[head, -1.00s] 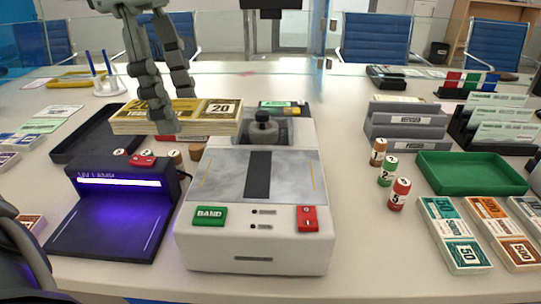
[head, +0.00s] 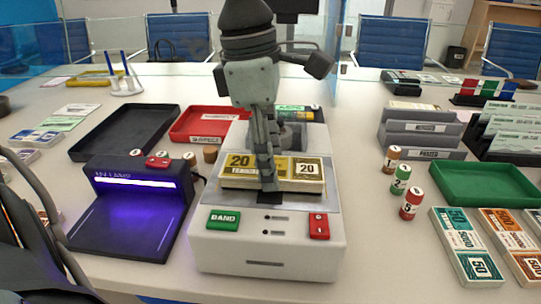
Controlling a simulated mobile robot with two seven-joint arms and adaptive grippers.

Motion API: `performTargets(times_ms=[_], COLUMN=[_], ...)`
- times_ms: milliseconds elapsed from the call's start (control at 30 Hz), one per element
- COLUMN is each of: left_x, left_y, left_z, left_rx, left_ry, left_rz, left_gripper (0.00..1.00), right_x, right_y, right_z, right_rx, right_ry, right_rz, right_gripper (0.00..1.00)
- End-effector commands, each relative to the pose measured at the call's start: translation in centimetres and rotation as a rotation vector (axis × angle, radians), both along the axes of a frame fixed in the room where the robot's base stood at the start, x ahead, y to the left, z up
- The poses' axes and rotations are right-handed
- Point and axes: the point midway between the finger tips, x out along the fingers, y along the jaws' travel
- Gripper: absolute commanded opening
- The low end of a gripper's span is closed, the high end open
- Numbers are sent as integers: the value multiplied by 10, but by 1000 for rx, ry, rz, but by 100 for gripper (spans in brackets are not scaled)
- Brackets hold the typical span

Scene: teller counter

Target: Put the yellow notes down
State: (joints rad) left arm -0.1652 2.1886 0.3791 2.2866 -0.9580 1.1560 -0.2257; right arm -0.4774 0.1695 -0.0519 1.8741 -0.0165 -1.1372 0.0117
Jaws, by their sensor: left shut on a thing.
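The yellow notes (head: 306,170) are a thick stack marked 20. They lie over the grey top plate of the white banding machine (head: 268,248), across its dark middle strip. My left gripper (head: 268,182) comes down from above and is shut on the yellow notes, its fingers covering the middle of the stack. The stack looks level and at or very close to the plate; I cannot tell whether it bears its full weight there. My right gripper is not clearly visible; a dark part of my body shows at the lower left.
A purple-lit UV lamp (head: 128,234) stands left of the machine. Behind it are a black tray (head: 92,148) and a red tray (head: 185,126). On the right are numbered rolls (head: 410,204), a green tray (head: 470,200) and note stacks (head: 466,246).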

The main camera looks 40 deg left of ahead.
Motion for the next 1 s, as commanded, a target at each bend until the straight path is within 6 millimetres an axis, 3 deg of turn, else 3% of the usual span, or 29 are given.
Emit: performTargets(times_ms=[467,500,633,1000], left_x=[0,0,0,0], left_y=[0,0,0,0], left_z=[-4,-3,-3,-1], left_rx=[0,1,1,1], left_ry=[-2,-2,-2,-2], left_rz=[0,0,0,0], left_gripper=[15,55,71,72], right_x=[2,2,2,-2], right_y=[-1,-1,-1,-2], right_z=[2,6,9,8], right_rx=[-4,-5,-5,-5], right_ry=[-1,-5,-7,1], right_rz=[0,0,0,-1], right_gripper=[0,0,0,0])
